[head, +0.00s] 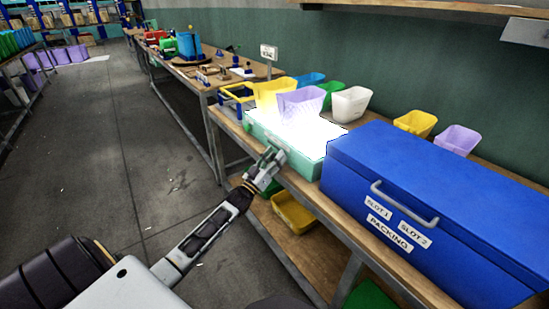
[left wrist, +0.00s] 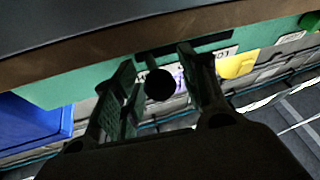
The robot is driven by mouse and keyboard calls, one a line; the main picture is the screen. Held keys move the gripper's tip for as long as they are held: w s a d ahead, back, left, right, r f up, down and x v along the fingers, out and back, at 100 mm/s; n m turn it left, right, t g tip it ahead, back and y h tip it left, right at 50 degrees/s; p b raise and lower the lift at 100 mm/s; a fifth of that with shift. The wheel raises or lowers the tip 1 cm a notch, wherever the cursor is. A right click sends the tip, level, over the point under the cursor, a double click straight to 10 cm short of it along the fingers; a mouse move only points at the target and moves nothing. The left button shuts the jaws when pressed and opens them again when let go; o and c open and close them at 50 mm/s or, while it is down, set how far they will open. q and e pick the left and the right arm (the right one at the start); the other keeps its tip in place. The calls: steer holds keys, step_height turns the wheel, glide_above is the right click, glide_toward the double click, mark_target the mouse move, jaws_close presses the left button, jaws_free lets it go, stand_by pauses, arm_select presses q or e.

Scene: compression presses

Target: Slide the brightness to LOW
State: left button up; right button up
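The teal light box (head: 262,138) with a glaring white top stands on the bench, left of the blue box in the head view. My left gripper (head: 266,168) is at its front face. In the left wrist view a round black knob (left wrist: 160,85) stands out from the teal front panel (left wrist: 95,78). My left gripper's fingers (left wrist: 160,88) are open on either side of it, with a small gap visible on each side. A dark slot (left wrist: 192,46) runs above the knob. My right gripper is not visible.
The large blue box (head: 420,205) labelled PACKING stands close right of the light box. Yellow (head: 272,92), lilac (head: 300,104) and white bins (head: 351,103) stand behind it. A yellow bin (head: 294,212) sits on the lower shelf. Open floor (head: 110,150) lies left.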

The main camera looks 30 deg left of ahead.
arm_select(q)
jaws_close()
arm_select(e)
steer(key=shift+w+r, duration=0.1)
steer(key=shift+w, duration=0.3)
